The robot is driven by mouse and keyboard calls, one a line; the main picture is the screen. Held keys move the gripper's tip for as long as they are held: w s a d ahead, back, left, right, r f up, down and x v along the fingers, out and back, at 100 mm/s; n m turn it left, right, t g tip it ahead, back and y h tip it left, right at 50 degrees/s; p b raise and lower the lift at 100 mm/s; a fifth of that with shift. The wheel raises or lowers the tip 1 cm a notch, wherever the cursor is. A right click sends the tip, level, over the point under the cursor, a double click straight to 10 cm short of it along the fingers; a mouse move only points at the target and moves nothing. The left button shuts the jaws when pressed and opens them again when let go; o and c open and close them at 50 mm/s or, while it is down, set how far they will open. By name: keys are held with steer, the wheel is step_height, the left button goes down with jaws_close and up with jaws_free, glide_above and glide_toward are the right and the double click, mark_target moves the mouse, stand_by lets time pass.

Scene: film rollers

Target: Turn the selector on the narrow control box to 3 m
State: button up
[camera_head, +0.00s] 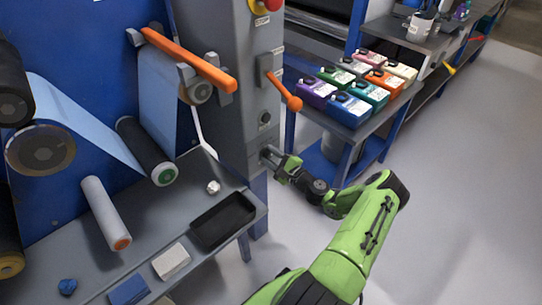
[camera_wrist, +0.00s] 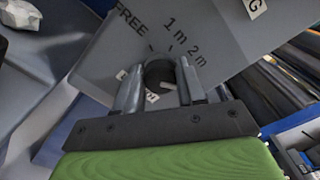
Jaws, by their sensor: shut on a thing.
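The narrow control box (camera_head: 228,85) is a tall grey column in the head view. Its grey face (camera_wrist: 225,35) fills the upper wrist view, with the printed marks FREE, 1 m and 2 m. I cannot see a 3 m mark. The selector (camera_wrist: 158,72) is a dark round knob between my fingers. A small light bar shows near it, but I cannot tell which mark the selector points to. My gripper (camera_wrist: 160,88) is shut on the selector. In the head view my gripper (camera_head: 272,158) is at the low part of the box and hides the selector.
An orange lever (camera_head: 285,92) and a dark round control (camera_head: 265,118) are on the box above my gripper. A red knob (camera_head: 270,4) is at its top. A black tray (camera_head: 222,220) lies on the left bench. Several coloured containers (camera_head: 350,108) stand on the right table. Open floor lies right.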

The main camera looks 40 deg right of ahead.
steer(key=shift+m, duration=0.7)
steer(key=o, duration=1.1)
steer(key=shift+c, duration=0.2)
steer(key=shift+s, duration=0.1)
steer(key=s+p, duration=0.3)
steer(key=s, duration=1.2)
steer(key=shift+s+d, duration=0.2)
steer(key=shift+s, duration=0.1)
